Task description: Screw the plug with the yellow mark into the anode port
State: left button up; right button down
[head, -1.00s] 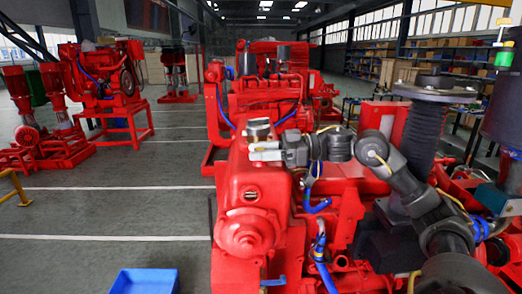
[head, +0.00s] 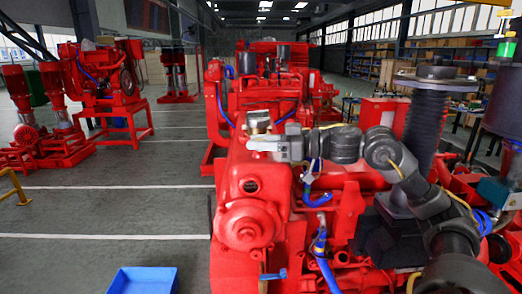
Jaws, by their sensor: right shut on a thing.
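My right gripper (head: 256,144) reaches in from the right over the red engine (head: 255,170) nearest me. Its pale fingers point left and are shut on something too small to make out. A silver cap (head: 258,120) shows just behind and above the fingers; I cannot tell whether they touch. I cannot make out the plug or its yellow mark. A round recessed fitting (head: 250,185) shows on the engine's end face, below the fingers; I cannot tell whether it is the anode port. My left gripper is out of view.
Blue hoses (head: 325,262) run down the engine's right side. A dark ribbed column (head: 426,120) stands behind my right arm. A blue bin (head: 145,281) lies on the floor at the front left. The grey floor left of the engine is mostly open.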

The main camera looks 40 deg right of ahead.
jog(key=shift+a+m+t+h+p, duration=0.1)
jog(key=shift+m+t+h+p, duration=0.3)
jog(key=shift+m+t+h, duration=0.55)
jog(key=shift+m+h, duration=0.35)
jog(key=shift+h, duration=0.2)
jog(key=shift+h+p, duration=0.3)
jog(key=c, duration=1.3)
grip_release()
jog(key=shift+w, duration=0.1)
jog(key=shift+o, duration=0.2)
jog(key=shift+f, duration=0.1)
